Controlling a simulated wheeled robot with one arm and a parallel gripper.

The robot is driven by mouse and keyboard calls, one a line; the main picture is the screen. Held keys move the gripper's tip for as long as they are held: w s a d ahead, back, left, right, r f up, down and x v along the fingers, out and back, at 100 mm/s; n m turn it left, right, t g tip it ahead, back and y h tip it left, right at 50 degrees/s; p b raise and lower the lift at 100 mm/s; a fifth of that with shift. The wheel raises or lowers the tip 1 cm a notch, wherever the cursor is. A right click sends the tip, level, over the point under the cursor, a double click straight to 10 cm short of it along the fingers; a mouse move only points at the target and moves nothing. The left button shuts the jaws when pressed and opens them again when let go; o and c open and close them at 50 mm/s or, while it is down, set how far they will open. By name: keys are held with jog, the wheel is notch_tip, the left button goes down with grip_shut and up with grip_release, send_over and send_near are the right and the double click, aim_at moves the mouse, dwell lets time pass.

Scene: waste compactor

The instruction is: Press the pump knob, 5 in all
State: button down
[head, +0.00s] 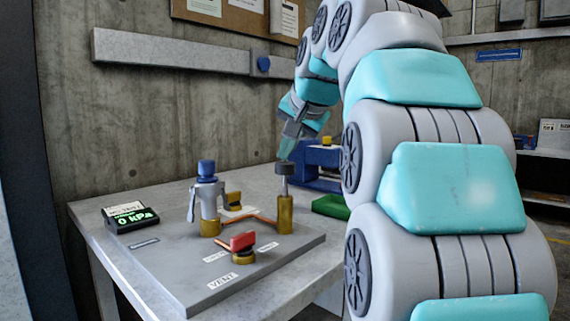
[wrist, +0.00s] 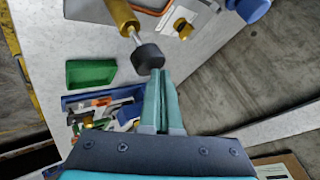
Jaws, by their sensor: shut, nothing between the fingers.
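The pump has a dark round knob (head: 285,168) on a thin metal rod above a brass cylinder (head: 285,213). In the wrist view the knob (wrist: 147,58) sits at the end of its rod, with a length of rod showing. My gripper (head: 287,150) is shut and empty, with its fingertips just above the knob in the head view. In the wrist view my gripper's fingertips (wrist: 162,73) are right by the knob's edge; I cannot tell whether they touch it. A gauge (head: 130,216) with green digits reads 0 kPa.
On the same grey plate (head: 185,280) stand a blue-capped grey fitting (head: 207,185), a red-handled valve (head: 242,242) near a VENT label and a yellow-handled valve (head: 233,199). A concrete wall is behind.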

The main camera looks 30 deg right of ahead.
aim_at(286, 164)
jog(key=shift+f+b, duration=0.9)
jog(key=shift+f, duration=0.8)
dwell(1.3)
jog(key=shift+r, duration=0.1)
jog(key=shift+r+p, duration=1.95)
jog(key=shift+r, duration=0.35)
jog(key=shift+w+r, duration=0.15)
jog(key=shift+r, duration=2.3)
